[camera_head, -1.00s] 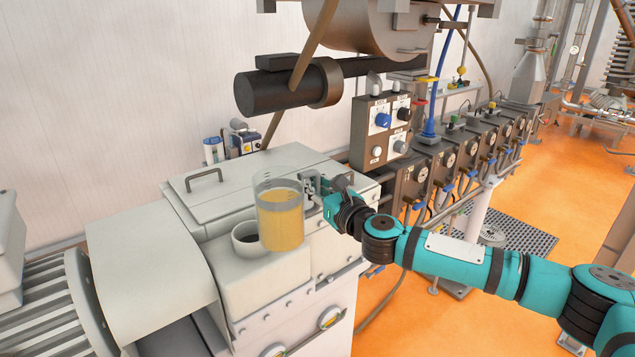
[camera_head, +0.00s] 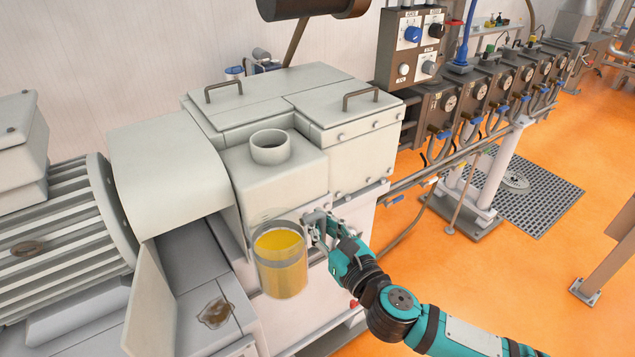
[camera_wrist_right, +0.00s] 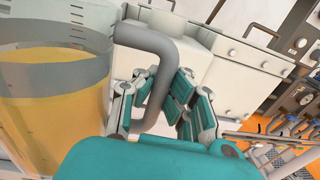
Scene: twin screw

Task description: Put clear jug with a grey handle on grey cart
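The clear jug (camera_head: 279,265) with yellow-orange contents is held in the air in front of the machine, roughly upright. My right gripper (camera_head: 318,232) is at its right side, on the handle. In the right wrist view the jug (camera_wrist_right: 55,90) fills the left, and its grey handle (camera_wrist_right: 150,42) runs down between the fingers of my right gripper (camera_wrist_right: 165,105), which are closed around it. The left gripper is not in view. No grey cart can be made out in these frames.
A white machine with a round open inlet (camera_head: 270,147) stands just behind the jug. A ribbed motor housing (camera_head: 65,225) is at the left. A control box (camera_head: 411,45) and a row of gauges stand to the right. Orange floor (camera_head: 460,290) is open at the right.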

